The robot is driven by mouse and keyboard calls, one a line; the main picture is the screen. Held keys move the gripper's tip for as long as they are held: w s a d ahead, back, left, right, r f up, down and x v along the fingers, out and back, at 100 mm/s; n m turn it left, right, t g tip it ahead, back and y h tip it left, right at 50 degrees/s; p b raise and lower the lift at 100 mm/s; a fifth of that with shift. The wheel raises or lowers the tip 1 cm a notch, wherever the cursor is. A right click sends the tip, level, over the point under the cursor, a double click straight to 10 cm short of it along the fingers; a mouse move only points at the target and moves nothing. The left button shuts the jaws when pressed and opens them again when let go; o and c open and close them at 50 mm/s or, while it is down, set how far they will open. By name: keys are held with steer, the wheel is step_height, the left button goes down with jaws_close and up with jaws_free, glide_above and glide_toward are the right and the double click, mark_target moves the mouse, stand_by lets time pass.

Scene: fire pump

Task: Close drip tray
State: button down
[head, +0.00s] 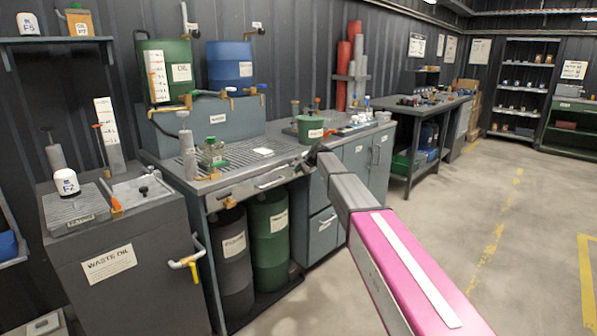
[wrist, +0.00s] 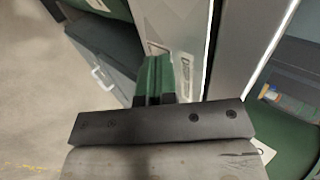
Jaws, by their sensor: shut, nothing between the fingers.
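The drip tray (head: 240,189) appears as a long grey front with a pale handle or label, set below the slotted bench top. How far it stands out from the bench is hard to tell. In the wrist view a light grey panel (wrist: 178,22) with a partly hidden label starting with "D" is probably its front. My gripper (wrist: 153,75) is shut and empty, its green finger pads together close beside this panel. I cannot tell whether they touch it. In the head view my gripper (head: 318,152) is near the right end of the tray front, and my arm hides part of the bench.
A dark drum (head: 235,262) and a green drum (head: 269,240) stand under the bench. Grey cabinets (head: 365,160) adjoin on the right. A waste oil cabinet (head: 130,270) with a protruding handle stands at the left. The floor (head: 525,220) at right is clear.

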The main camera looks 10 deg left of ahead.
steer(key=s+d+f+v, duration=0.1)
steer(key=f+v, duration=0.1)
steer(key=v, duration=1.1)
steer(key=s+d+f+n+g+h, duration=0.1)
steer(key=s+d+f+n+h, duration=0.1)
steer(key=s+d+f, duration=0.55)
steer(key=s+d+f+n+g+h, duration=0.15)
steer(key=s+d+f, duration=0.35)
steer(key=s+f, duration=0.6)
steer(key=s+d+f+n+g+h, duration=0.1)
steer(key=s+d+f, duration=0.2)
steer(key=s, duration=0.4)
steer(key=s+d+f+n+g+h, duration=0.1)
steer(key=s+d+f, duration=0.3)
steer(key=s, duration=0.4)
steer(key=s+d+f+n+g+h, duration=0.1)
steer(key=s+d+f+n+h, duration=0.1)
steer(key=s, duration=0.6)
steer(key=d+f, duration=0.1)
steer(key=d, duration=0.1)
steer(key=shift+s+d+f, duration=0.2)
steer(key=shift+d+f, duration=0.1)
steer(key=shift+d, duration=0.1)
